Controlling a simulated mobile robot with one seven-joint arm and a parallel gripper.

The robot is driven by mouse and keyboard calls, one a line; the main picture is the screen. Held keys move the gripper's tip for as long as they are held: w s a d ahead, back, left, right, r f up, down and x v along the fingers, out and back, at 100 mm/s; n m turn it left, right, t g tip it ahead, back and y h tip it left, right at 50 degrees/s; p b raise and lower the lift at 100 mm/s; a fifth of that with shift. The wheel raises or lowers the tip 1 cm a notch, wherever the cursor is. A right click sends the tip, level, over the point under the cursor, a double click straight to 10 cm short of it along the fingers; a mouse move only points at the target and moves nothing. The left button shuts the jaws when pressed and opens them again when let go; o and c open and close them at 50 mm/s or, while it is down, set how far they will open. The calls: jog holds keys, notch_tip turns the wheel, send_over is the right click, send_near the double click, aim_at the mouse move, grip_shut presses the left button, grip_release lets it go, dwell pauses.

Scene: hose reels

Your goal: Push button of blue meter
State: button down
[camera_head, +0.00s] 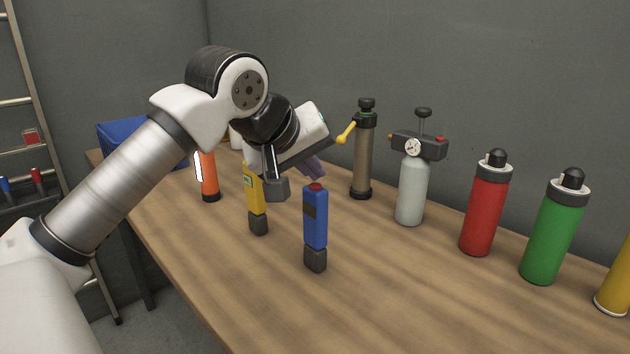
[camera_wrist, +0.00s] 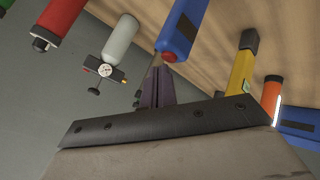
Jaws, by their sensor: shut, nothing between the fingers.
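The blue meter (camera_head: 315,220) stands upright on the table with a dark base and a red button (camera_head: 316,186) on top. In the wrist view the blue meter (camera_wrist: 186,25) is at the top centre, its button end towards my gripper. My gripper (camera_head: 315,171) is shut and empty, with purplish fingers just above and behind the button in the head view. In the wrist view the fingertips (camera_wrist: 157,72) appear close to the meter's button end. I cannot tell whether they touch it.
A yellow meter (camera_head: 256,200) and an orange cylinder (camera_head: 208,175) stand left of the blue meter. A dark pump (camera_head: 363,155), a grey gauge bottle (camera_head: 412,187), a red bottle (camera_head: 485,207) and a green bottle (camera_head: 552,235) stand right. The table (camera_head: 390,300) is clear in front.

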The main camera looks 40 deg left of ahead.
aim_at(312, 191)
jog(key=shift+r, duration=0.3)
jog(key=shift+r+p, duration=2.3)
jog(key=shift+r, duration=0.7)
